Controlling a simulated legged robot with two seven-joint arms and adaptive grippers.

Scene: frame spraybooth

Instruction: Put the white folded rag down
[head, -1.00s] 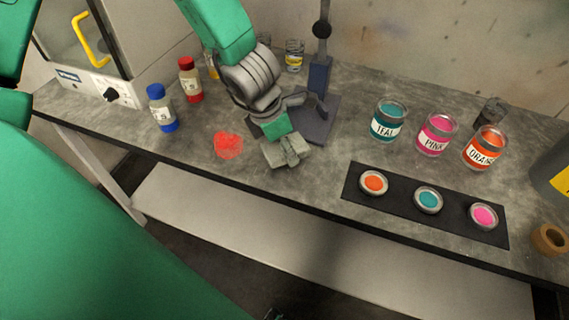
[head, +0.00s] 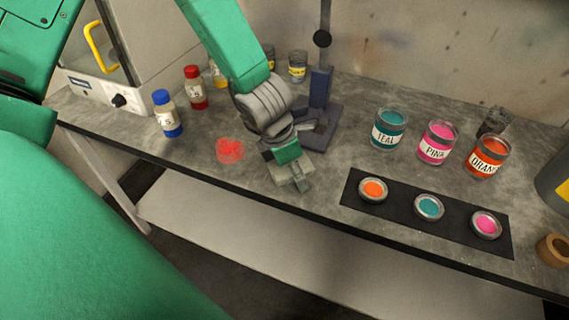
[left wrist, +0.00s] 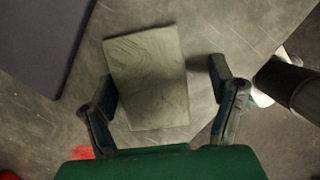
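The folded rag, a pale grey-green rectangle with creases, shows in the left wrist view (left wrist: 147,78) flat over the grey bench. It also shows partly in the head view (head: 281,174), under my left gripper near the bench's front edge. My left gripper (head: 291,174) points down at it. In the left wrist view the two fingers (left wrist: 165,95) stand wide apart on either side of the rag. The right finger has a clear gap to it; the left finger is close to its edge, and contact there is unclear. My right gripper is not in view.
A red spot (head: 230,150) marks the bench (head: 330,165) left of the gripper. A dark stand (head: 318,120) is just behind. A black strip (head: 400,205) with several small paint lids lies to the right. Blue-capped (head: 167,113) and red-capped (head: 195,88) bottles stand left.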

